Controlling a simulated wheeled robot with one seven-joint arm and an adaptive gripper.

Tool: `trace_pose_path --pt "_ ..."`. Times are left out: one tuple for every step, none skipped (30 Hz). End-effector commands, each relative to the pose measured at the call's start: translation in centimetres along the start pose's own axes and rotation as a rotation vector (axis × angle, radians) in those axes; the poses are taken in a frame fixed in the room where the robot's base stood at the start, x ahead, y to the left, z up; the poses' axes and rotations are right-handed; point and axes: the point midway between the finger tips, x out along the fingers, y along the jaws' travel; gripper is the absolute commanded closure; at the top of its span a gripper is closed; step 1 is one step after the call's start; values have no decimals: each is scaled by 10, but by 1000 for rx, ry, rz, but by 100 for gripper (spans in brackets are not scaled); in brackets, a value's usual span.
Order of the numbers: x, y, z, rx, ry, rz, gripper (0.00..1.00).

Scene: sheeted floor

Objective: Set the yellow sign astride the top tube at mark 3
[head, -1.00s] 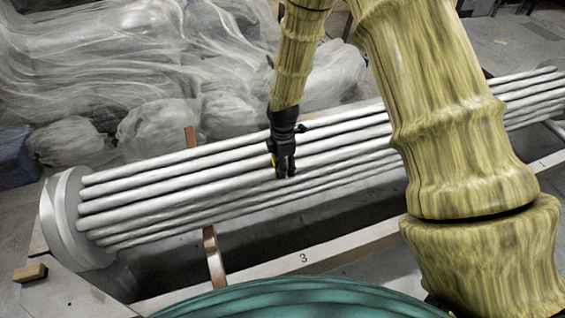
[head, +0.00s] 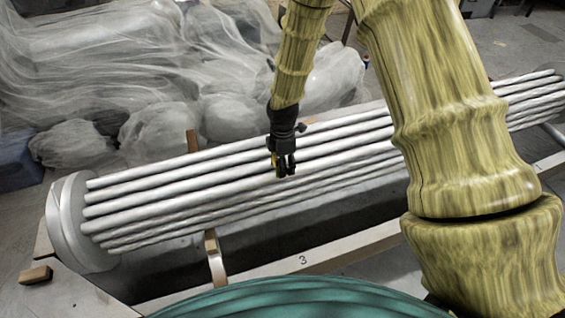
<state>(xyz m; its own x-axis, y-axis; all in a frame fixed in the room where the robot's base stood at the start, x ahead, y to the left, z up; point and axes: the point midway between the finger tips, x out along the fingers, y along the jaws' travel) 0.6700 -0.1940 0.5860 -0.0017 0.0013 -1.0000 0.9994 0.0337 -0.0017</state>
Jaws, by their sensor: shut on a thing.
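My gripper (head: 285,170) is over the middle of the bundle of grey tubes and points down. It is shut on the yellow sign (head: 273,158), of which only a thin yellow sliver shows at the left of the fingers. The rest of the sign is hidden, and I cannot tell whether it touches a tube. The top tube (head: 225,153) runs from the round end plate at lower left up to the right, passing behind my gripper. Mark 3 (head: 302,260) is a black numeral on the pale front rail, below and slightly right of my gripper.
The round end plate (head: 66,222) closes the bundle's left end. A brown-edged upright (head: 214,258) stands at the front rail, and another post (head: 191,140) rises behind the tubes. A small wooden block (head: 36,274) lies at lower left. Sheeted heaps (head: 150,70) fill the back.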

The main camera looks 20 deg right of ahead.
Motion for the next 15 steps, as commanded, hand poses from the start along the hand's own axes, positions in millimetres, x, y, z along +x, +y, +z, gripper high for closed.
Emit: trace_pose_path --pt "-5 0 0 0 0 0 72" --pt "-6 0 0 0 0 0 72" --pt "-8 0 0 0 0 0 72" --pt "-9 0 0 0 0 0 72" --pt "-11 0 0 0 0 0 72" --pt "-12 0 0 0 0 0 72" --pt "-14 0 0 0 0 0 72" --pt "-15 0 0 0 0 0 72" --pt "-17 0 0 0 0 0 72" --pt "-18 0 0 0 0 0 72" --pt "-20 0 0 0 0 0 72" --pt "-22 0 0 0 0 0 72" --pt "-23 0 0 0 0 0 72" --pt "-24 0 0 -1 0 0 72" --pt "-26 0 0 -1 0 0 72"
